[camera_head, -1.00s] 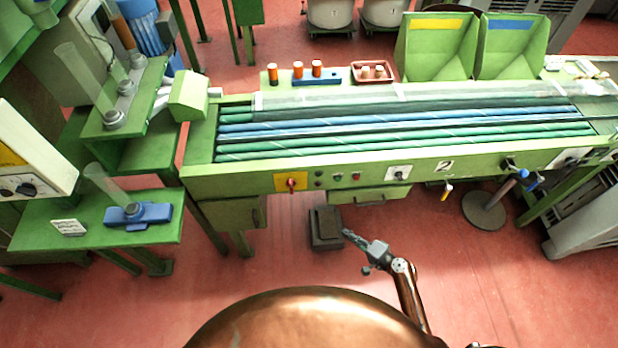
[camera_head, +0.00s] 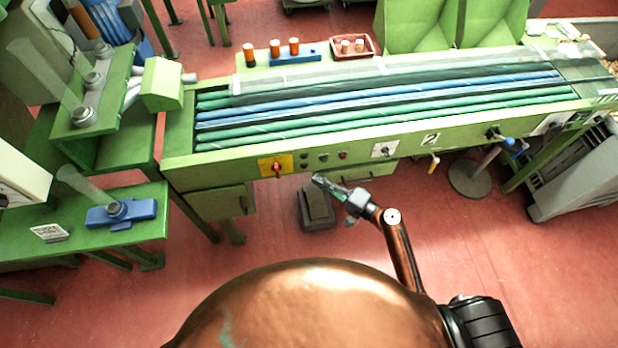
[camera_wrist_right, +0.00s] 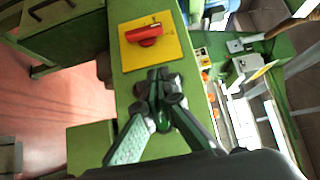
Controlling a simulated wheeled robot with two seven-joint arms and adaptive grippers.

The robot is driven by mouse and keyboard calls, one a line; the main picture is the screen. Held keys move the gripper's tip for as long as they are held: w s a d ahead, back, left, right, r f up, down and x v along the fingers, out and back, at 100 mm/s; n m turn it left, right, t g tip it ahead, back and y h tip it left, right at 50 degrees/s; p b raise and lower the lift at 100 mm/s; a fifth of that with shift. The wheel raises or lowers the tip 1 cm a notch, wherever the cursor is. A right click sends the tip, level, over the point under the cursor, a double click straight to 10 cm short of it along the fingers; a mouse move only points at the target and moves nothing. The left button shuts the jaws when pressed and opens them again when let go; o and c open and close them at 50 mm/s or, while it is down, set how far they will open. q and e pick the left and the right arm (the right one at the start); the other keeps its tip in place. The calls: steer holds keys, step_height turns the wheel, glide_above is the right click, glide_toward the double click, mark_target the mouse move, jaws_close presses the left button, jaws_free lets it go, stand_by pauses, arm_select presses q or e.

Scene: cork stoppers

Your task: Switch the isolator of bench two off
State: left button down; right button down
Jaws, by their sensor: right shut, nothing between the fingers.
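The isolator (camera_head: 277,170) is a red rotary handle on a yellow plate, on the green front panel of the bench marked 2 (camera_head: 430,139). In the right wrist view the red handle (camera_wrist_right: 145,35) lies roughly crosswise on its yellow plate, just beyond the fingers. My right gripper (camera_head: 318,179) is shut and empty, to the right of the isolator in the head view and apart from it. Its fingertips also show in the right wrist view (camera_wrist_right: 160,75), below the plate. My left gripper is not in view.
Small buttons (camera_head: 323,157) and a white-plated switch (camera_head: 384,149) sit right of the isolator on the panel. A green box (camera_head: 222,203) hangs under it. A dark pedal block (camera_head: 316,208) stands on the floor. A green side table (camera_head: 30,245) is at left.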

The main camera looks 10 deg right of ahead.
mark_target(277, 170)
steer(key=x, duration=0.8)
steer(key=shift+w+a, duration=0.2)
steer(key=shift+a, duration=0.15)
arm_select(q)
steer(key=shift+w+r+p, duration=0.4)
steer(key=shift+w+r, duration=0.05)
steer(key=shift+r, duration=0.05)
arm_select(e)
steer(key=shift+s+a, duration=0.1)
steer(key=shift+a, duration=1.7)
